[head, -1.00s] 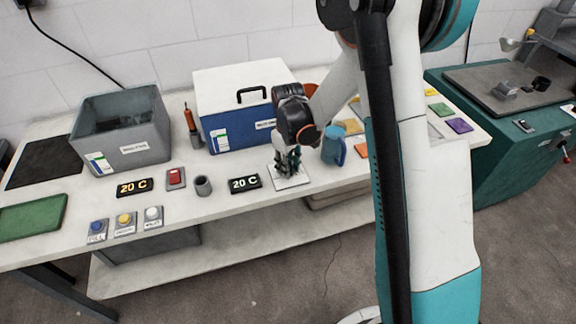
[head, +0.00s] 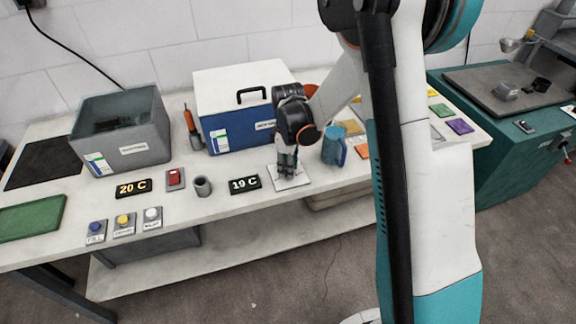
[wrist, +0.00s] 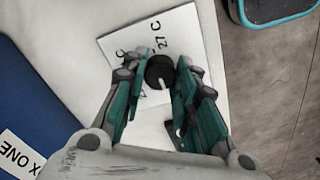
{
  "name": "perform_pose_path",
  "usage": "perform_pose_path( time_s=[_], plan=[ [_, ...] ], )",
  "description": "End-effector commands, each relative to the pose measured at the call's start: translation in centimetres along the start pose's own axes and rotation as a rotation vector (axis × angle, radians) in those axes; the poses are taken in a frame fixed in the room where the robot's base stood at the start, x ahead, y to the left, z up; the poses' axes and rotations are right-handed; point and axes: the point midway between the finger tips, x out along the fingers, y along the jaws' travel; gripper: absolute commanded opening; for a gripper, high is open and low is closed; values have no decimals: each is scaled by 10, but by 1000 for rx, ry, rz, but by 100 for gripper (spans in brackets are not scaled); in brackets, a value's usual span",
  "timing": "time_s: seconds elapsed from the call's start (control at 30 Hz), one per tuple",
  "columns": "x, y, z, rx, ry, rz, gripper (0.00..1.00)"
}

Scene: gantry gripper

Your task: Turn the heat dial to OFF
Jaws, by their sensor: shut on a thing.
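The heat dial (wrist: 160,73) is a round black knob with a pale pointer line, on a white plate (wrist: 208,50). The plate has printed marks, among them "27 C"; other marks are partly hidden by my fingers. My gripper (wrist: 158,82) is pointed down over the plate with a finger on each side of the knob, shut on it. In the head view my gripper (head: 287,172) stands over the white plate (head: 303,182) and hides the knob.
A blue mug (head: 333,147) stands close right of my gripper. A blue and white box (head: 235,133) is behind it.

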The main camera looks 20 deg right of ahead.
Motion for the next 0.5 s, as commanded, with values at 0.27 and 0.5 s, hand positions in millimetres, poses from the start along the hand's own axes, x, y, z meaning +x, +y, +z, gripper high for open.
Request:
perform_pose_path(
  time_s=[0.27,0.5],
  plan=[
    [0,0,0,-1,1,1,3],
    [0,0,0,0,1,1,48]
  ],
)
